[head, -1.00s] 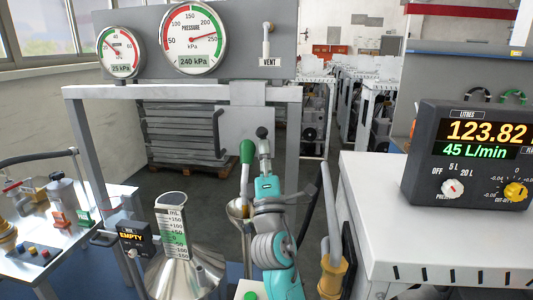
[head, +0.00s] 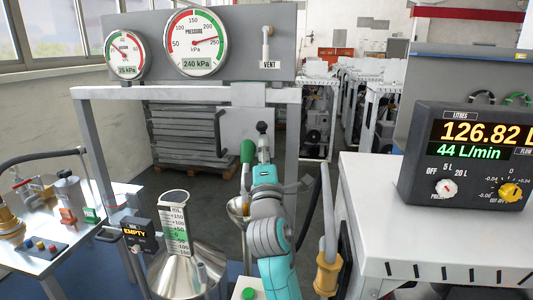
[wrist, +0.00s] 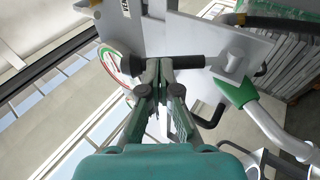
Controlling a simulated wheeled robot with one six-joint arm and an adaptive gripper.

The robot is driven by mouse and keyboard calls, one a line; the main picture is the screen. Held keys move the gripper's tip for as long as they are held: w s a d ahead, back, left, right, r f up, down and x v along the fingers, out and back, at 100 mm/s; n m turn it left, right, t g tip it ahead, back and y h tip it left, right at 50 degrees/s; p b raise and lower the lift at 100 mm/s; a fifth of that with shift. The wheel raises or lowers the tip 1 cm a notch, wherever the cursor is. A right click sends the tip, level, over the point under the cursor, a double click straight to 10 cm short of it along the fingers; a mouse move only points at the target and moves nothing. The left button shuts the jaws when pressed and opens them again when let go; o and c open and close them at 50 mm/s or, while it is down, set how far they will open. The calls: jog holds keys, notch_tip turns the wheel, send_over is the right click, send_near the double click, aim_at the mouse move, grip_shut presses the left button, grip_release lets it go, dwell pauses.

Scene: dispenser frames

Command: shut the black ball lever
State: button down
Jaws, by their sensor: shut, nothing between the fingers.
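A black ball (head: 262,127) shows just above my gripper (head: 263,148) in the head view. Its stem is mostly hidden by my gripper and arm. In the wrist view my gripper (wrist: 158,66) is shut and empty, its fingertips together. A black rounded bar (wrist: 190,62) lies right at the fingertips; I cannot tell whether they touch it, nor whether it is the ball lever. A lever with a green grip (head: 247,152) stands just left of my gripper; its grip also shows in the wrist view (wrist: 236,92).
A gauge panel (head: 285,20) with a VENT lever (head: 266,48) stands behind. A steel funnel vessel (head: 165,272) is at lower left. A meter (head: 465,155) on the right bench reads 126.82 litres, 44 L/min. A yellow-ended nozzle (head: 328,272) is close right of my arm.

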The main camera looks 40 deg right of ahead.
jog(key=shift+w+d+r+m+g+y, duration=0.25)
jog(key=shift+r+g+y, duration=0.05)
jog(key=shift+r+g, duration=0.3)
jog(key=shift+w+d+r+m+g+y, duration=0.25)
jog(key=shift+r+g, duration=0.2)
jog(key=shift+g, duration=0.25)
jog(key=shift+s+r+x, duration=0.1)
jog(key=shift+x, duration=0.75)
jog(key=shift+s+r+x, duration=0.1)
jog(key=shift+x, duration=0.75)
jog(key=shift+d+r, duration=0.1)
jog(key=shift+d, duration=0.1)
